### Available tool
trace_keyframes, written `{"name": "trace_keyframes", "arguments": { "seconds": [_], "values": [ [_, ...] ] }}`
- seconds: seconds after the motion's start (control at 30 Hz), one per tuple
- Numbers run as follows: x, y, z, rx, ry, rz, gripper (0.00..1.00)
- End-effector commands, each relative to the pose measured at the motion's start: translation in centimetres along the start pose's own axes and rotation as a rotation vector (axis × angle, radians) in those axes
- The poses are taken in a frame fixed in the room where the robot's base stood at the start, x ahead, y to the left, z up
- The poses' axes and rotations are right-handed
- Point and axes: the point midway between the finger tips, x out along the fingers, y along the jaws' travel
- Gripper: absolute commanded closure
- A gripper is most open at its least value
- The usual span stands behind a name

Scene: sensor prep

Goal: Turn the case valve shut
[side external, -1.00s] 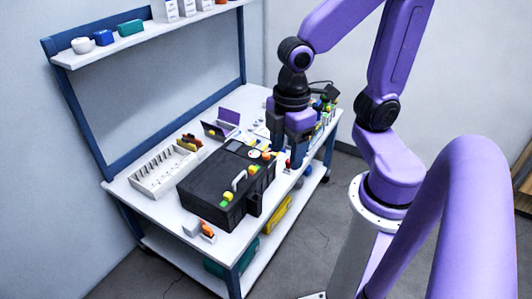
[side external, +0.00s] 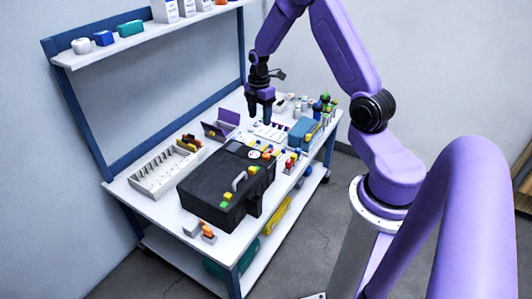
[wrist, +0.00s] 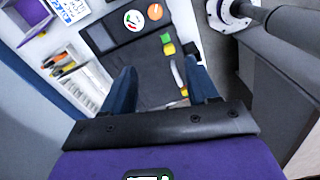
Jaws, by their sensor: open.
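The black case (side external: 213,188) stands on the white workbench, and part of its top shows in the wrist view (wrist: 150,55). A round dial (side external: 254,154) and an orange knob (side external: 266,156) sit at its far end; the wrist view shows the dial (wrist: 134,19) and knob (wrist: 155,12) too. Small orange, yellow and green parts lie along its right side, near a pale handle (side external: 239,181). I cannot tell which part is the valve. My gripper (side external: 260,115) is open and empty, above the back of the bench, beyond the case. Its blue fingers (wrist: 160,80) are spread in the wrist view.
A white divided tray (side external: 160,172) lies left of the case, and a purple open box (side external: 222,125) behind it. A teal box (side external: 304,132) and several bottles stand at the far right. Small orange and white pieces (side external: 202,230) lie at the near edge.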

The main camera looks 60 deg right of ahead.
Motion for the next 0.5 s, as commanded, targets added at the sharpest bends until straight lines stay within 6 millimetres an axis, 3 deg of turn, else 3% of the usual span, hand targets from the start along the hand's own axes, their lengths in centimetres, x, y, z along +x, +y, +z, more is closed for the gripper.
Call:
{"name": "trace_keyframes", "arguments": {
  "seconds": [0.03, 0.17, 0.37, 0.5],
  "values": [
    [0.7, 0.2, 1.3, -0.002, 0.0, -0.002, 0.41],
    [1.6, 0.4, 3.1, -0.016, 0.0, -0.002, 0.41],
    [3.0, 0.4, 3.5, -0.022, 0.0, -0.003, 0.41],
    [5.1, 0.3, 3.5, -0.021, 0.001, -0.006, 0.41]
  ]
}}
